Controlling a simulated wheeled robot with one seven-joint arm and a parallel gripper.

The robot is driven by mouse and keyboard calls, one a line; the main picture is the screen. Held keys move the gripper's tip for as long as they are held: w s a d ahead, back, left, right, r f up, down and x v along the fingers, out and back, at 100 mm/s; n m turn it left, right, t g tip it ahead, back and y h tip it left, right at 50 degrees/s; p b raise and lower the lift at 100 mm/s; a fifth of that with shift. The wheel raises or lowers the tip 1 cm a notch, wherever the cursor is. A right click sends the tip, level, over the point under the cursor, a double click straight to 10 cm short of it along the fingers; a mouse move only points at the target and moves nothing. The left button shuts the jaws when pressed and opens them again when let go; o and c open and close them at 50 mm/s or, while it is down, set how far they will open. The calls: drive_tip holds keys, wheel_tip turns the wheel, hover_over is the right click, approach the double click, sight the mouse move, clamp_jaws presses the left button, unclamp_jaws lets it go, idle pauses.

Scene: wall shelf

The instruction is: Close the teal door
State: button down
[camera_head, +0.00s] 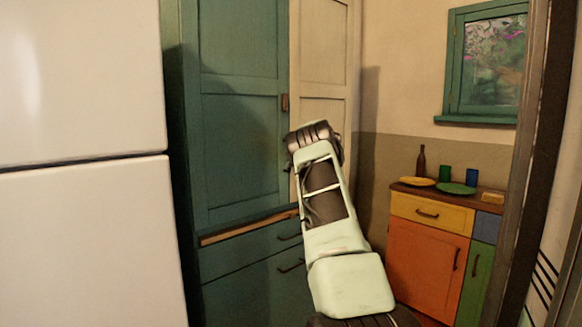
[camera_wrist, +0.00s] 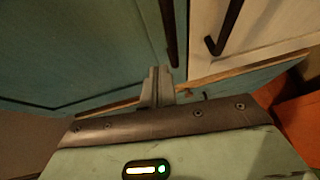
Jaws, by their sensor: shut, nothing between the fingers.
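The teal door (camera_head: 238,105) is the tall left panel of a cabinet, beside a cream door (camera_head: 322,75). It looks near flush with the cabinet front, but I cannot tell whether a small gap remains. In the wrist view the teal door (camera_wrist: 80,45) fills the left side, with a dark upright handle (camera_wrist: 169,32) near its right edge. My gripper (camera_wrist: 158,76) is shut and empty, just below that handle, in front of the door's lower right corner. Whether it touches the door is unclear. In the head view my fingers are hidden behind my wrist.
Teal drawers (camera_head: 240,255) lie below a wooden ledge (camera_head: 245,227) under the doors. A white appliance (camera_head: 80,200) fills the left. At right stands a colourful low cabinet (camera_head: 425,262) with plates, cups and a bottle on top. A teal-framed window (camera_head: 492,60) hangs above it.

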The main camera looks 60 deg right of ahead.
drive_tip(key=b+v, duration=0.1)
drive_tip(key=v, duration=0.8)
drive_tip(key=shift+s+d+b, duration=0.25)
drive_tip(key=shift+d+b, duration=0.1)
drive_tip(key=shift+b, duration=0.05)
drive_tip(key=shift+f, duration=0.15)
